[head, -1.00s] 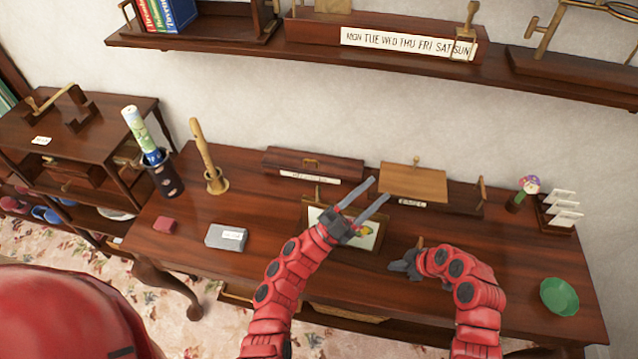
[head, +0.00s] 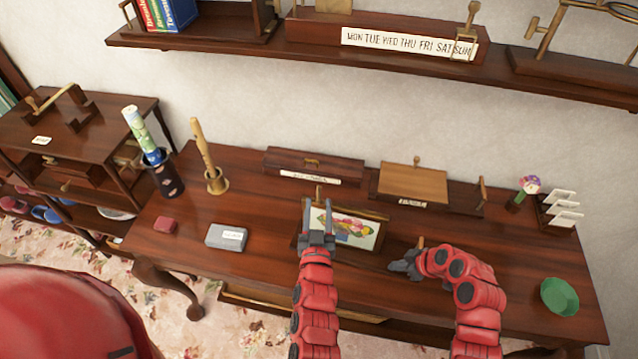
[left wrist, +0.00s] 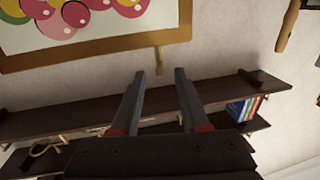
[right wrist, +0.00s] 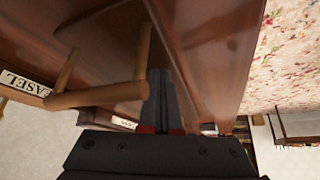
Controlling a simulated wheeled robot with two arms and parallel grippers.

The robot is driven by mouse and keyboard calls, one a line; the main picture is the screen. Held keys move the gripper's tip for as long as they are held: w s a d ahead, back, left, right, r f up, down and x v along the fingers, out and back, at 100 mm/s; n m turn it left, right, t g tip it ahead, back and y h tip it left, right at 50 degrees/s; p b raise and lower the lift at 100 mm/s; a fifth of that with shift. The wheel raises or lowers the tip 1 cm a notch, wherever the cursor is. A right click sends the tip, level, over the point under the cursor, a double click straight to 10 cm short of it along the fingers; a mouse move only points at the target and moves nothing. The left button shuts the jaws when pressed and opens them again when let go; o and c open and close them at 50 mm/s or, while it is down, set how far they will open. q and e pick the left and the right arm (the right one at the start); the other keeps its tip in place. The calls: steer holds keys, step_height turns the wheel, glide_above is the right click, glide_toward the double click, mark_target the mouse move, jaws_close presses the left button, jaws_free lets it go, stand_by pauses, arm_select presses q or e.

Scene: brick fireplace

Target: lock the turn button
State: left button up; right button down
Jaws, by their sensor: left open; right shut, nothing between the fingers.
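My left gripper (head: 318,207) is open and empty over the frame's left part. In the left wrist view the tab appears between and beyond its fingertips (left wrist: 159,74). My right gripper (head: 394,265) is shut and empty, right of the frame.
A wooden bar handle (right wrist: 100,95) is close to my right fingers. Behind the frame are a dark box (head: 310,165) and a light wooden panel (head: 413,182). A grey box (head: 227,237) is left, a green bowl (head: 559,296) right. A shelf (head: 290,52) hangs above.

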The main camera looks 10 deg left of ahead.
mark_target(319, 186)
arm_select(q)
steer(key=w+a, duration=0.1)
steer(key=w, duration=0.6)
steer(key=shift+w+a, duration=0.2)
steer(key=shift+w, duration=0.05)
jaws_close()
